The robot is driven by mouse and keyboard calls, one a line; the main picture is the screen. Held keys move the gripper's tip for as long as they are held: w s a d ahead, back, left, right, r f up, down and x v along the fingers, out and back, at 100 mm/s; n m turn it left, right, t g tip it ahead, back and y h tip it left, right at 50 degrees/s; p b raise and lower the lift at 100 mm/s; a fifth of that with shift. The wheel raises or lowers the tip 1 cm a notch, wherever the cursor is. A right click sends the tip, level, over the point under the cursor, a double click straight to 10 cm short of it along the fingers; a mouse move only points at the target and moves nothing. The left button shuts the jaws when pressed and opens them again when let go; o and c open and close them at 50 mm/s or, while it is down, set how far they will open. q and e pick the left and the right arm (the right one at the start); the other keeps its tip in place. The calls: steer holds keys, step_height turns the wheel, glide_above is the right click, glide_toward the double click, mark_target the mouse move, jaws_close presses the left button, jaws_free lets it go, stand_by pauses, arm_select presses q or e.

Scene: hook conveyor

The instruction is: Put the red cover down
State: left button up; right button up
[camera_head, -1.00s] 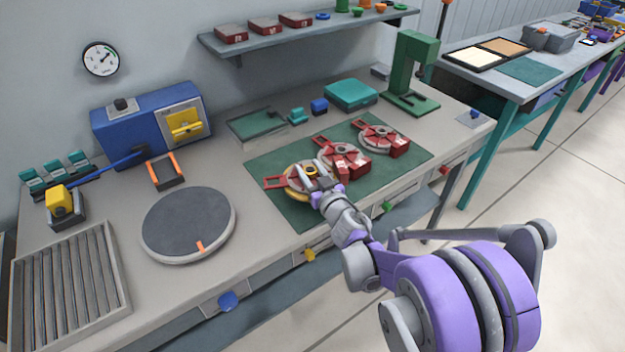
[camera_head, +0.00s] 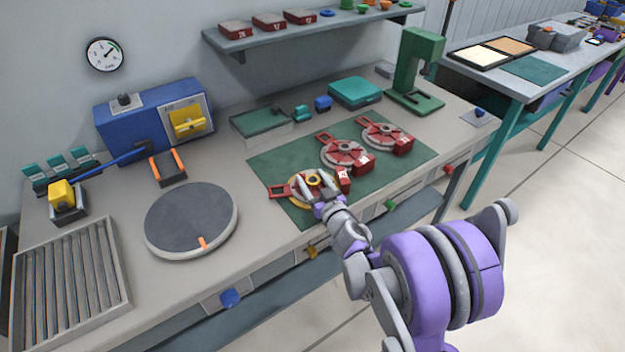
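Three red assemblies lie on the green mat (camera_head: 262,158). The nearest one (camera_head: 280,192) has a red handle and shows a yellow disc (camera_head: 294,196). Which part is the red cover is unclear. My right gripper (camera_head: 314,186) is low over this nearest assembly, with its pale fingers either side of the hub. The fingers hide part of the disc, and whether they grip it is unclear. My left gripper is out of view.
A grey round turntable (camera_head: 190,218) and a slatted tray (camera_head: 72,285) are on the left of the bench. A green press (camera_head: 416,75) stands behind the mat at right. The bench between turntable and mat is clear.

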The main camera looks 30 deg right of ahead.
steer(key=shift+o, duration=0.4)
